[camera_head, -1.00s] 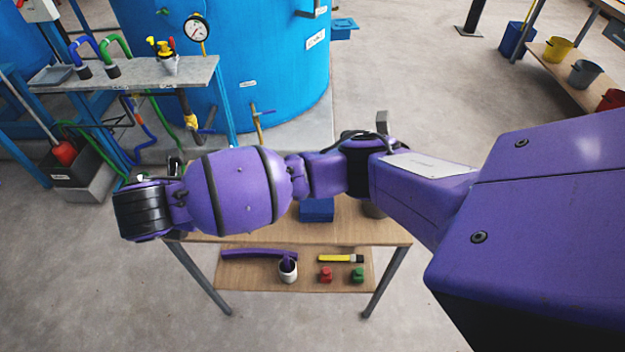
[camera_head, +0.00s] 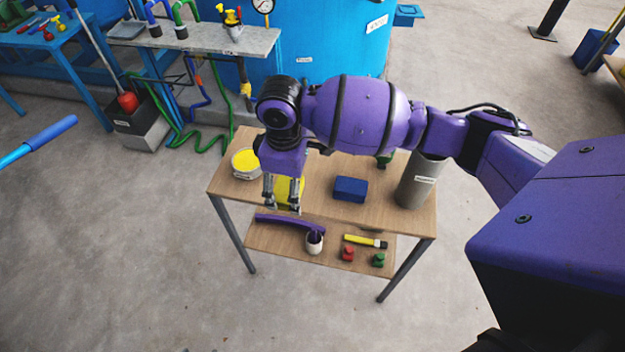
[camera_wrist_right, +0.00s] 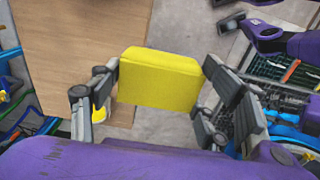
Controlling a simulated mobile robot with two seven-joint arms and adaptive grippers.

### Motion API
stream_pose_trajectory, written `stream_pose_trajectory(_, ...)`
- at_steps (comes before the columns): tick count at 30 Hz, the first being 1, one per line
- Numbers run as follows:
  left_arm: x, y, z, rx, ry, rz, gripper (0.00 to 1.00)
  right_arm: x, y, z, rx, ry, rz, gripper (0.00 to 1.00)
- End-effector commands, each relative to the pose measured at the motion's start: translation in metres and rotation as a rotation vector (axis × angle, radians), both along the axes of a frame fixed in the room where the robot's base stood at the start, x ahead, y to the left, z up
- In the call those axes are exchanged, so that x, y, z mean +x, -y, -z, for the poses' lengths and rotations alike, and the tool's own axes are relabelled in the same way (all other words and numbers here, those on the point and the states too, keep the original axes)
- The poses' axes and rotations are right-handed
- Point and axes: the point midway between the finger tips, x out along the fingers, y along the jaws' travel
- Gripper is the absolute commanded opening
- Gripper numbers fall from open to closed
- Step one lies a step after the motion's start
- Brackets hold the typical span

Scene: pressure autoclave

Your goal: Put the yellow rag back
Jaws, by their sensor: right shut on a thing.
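The yellow rag (camera_head: 290,188) is a thick yellow block between the fingers of my right gripper (camera_head: 283,203). In the right wrist view the yellow rag (camera_wrist_right: 158,80) spans the gap between both fingers of the right gripper (camera_wrist_right: 160,90), which is shut on it. In the head view, rag and gripper appear at the front left part of the wooden table (camera_head: 325,210). The wrist view shows the rag overlapping the table's edge, with floor behind it. I cannot tell whether the rag touches the top. My left gripper is not in view.
On the table stand a white tub with yellow contents (camera_head: 246,162), a blue block (camera_head: 350,189) and a grey cylinder (camera_head: 418,184). The lower shelf holds a purple strip (camera_head: 288,220), a white cup (camera_head: 314,242) and a yellow-handled tool (camera_head: 366,241). Open floor lies in front.

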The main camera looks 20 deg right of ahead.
Motion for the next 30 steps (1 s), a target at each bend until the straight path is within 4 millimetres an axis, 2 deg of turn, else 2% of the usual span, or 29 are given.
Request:
stream_pose_trajectory(3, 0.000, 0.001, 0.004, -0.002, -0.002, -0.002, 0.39, 0.027, 0.015, 0.015, -0.004, -0.001, 0.005, 0.49)
stream_pose_trajectory(9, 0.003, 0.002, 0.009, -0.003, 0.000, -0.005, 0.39, 0.069, 0.036, 0.040, -0.004, -0.004, 0.002, 0.49)
stream_pose_trajectory(15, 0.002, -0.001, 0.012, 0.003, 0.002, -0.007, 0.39, 0.094, 0.049, 0.075, -0.003, -0.001, -0.003, 0.49)
stream_pose_trajectory(23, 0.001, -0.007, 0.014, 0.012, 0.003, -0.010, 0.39, 0.108, 0.055, 0.088, -0.002, 0.003, -0.004, 0.49)
stream_pose_trajectory(30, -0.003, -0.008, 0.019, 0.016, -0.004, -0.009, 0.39, 0.109, 0.056, 0.119, -0.002, 0.001, -0.005, 0.49)
